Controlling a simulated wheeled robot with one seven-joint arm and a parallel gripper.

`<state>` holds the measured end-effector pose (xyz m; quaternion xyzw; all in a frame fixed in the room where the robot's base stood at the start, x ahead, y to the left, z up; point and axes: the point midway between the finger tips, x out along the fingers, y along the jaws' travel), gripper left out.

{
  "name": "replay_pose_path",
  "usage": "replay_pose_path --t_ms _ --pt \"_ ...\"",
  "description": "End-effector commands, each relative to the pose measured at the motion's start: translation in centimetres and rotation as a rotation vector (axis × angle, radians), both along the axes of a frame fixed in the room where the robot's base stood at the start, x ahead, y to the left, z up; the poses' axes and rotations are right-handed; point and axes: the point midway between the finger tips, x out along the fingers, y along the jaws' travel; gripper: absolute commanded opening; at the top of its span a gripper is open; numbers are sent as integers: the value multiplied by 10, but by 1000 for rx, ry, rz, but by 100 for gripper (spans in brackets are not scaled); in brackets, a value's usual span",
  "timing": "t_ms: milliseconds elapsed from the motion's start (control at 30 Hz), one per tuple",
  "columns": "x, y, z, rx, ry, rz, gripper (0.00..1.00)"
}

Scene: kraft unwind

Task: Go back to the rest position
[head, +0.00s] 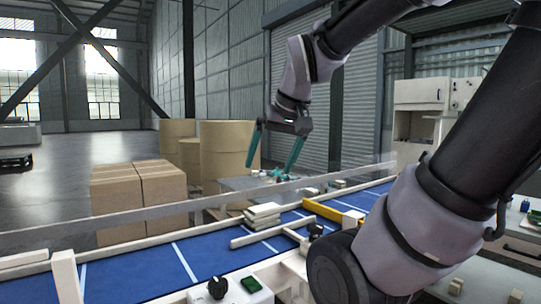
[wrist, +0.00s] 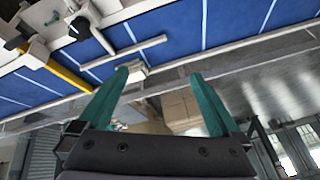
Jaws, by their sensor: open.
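My gripper (head: 270,158) hangs in the air above the far side of the conveyor in the head view, with its two teal fingers spread apart. Nothing is between the fingers. In the wrist view my gripper (wrist: 161,85) also shows open and empty, its fingers pointing toward the conveyor. My arm crosses the right side of the head view and hides part of the conveyor and the background.
A blue conveyor belt (head: 205,262) with pale rails runs across the front. A stack of pale pieces (head: 262,214) sits on it near a yellow bar (head: 322,211). Cardboard boxes (head: 138,195) and large kraft rolls (head: 228,150) stand behind. Open floor lies at left.

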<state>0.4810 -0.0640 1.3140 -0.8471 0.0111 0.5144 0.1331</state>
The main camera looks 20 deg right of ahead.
Motion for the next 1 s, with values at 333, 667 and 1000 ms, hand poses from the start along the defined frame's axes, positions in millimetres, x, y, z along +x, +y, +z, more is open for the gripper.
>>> replay_pose_path --t_ms 333,667,1000 --pt "-13 6 14 136 -103 -123 100" --pt "-13 6 14 133 -102 -119 100" --pt "-13 6 14 133 -101 -118 100"
